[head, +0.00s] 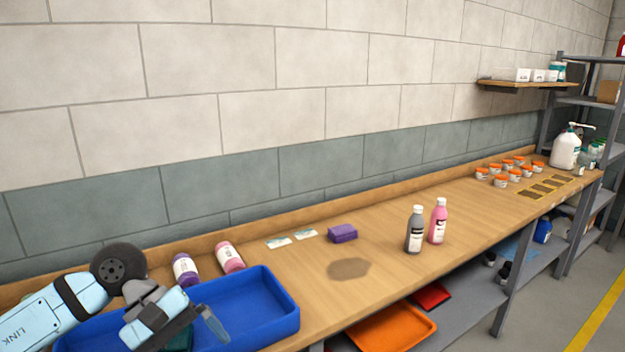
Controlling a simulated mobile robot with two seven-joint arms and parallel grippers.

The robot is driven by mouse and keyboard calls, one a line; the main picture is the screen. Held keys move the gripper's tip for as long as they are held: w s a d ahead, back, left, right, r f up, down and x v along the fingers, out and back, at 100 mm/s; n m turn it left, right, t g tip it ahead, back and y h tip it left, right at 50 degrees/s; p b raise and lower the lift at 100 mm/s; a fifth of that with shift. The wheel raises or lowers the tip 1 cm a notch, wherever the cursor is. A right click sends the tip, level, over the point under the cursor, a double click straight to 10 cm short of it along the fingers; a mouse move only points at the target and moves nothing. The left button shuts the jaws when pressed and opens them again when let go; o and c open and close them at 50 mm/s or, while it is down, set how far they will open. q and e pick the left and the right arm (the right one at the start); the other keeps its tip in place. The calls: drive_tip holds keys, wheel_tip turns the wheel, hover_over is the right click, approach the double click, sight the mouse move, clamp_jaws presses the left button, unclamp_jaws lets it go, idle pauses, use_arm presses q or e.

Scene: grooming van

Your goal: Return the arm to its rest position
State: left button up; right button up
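My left arm (55,310) comes in from the lower left, pale blue and white with a dark round joint. Its gripper (208,325) hangs over the blue tray (268,292) on the workbench. The fingers are seen from a steep angle and partly hidden by the wrist, so I cannot tell whether they are open or shut. No held object is visible. A dark green thing in the tray is mostly hidden behind the gripper. My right arm and gripper are not in view.
Purple (185,269) and pink (229,257) containers lie behind the tray. A purple block (342,233), a brown stain (348,269), a grey bottle (415,231) and a pink bottle (438,221) are further right. Several orange-lidded jars (501,180) stand at the far end. The block wall runs behind.

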use_arm(q)
drive_tip(key=s+d+n+h, duration=0.4)
drive_tip(key=d+n+h, duration=0.5)
drive_tip(key=w+a+f+m+t+y, duration=0.1)
drive_tip(key=a+f+m+t+y, duration=0.35)
drive_tip(key=f+m+t, duration=0.75)
drive_tip(key=w+a+f+m+t+y, duration=0.1)
drive_tip(key=a+f+m+t+y, duration=0.2)
drive_tip(key=f+m+t+y, duration=0.8)
drive_tip(key=s+a+f+n+g+h, duration=0.25)
drive_tip(key=s+f+n+g, duration=0.25)
drive_tip(key=s+f+g, duration=0.6)
wheel_tip(320, 180, up, 13)
drive_tip(key=s+t+p, duration=0.1)
drive_tip(key=t+p, duration=0.1)
drive_tip(key=p, duration=1.1)
drive_tip(key=shift+s+a+y+p, duration=0.25)
drive_tip(key=shift+a+y+p, duration=0.05)
drive_tip(key=shift+a, duration=0.1)
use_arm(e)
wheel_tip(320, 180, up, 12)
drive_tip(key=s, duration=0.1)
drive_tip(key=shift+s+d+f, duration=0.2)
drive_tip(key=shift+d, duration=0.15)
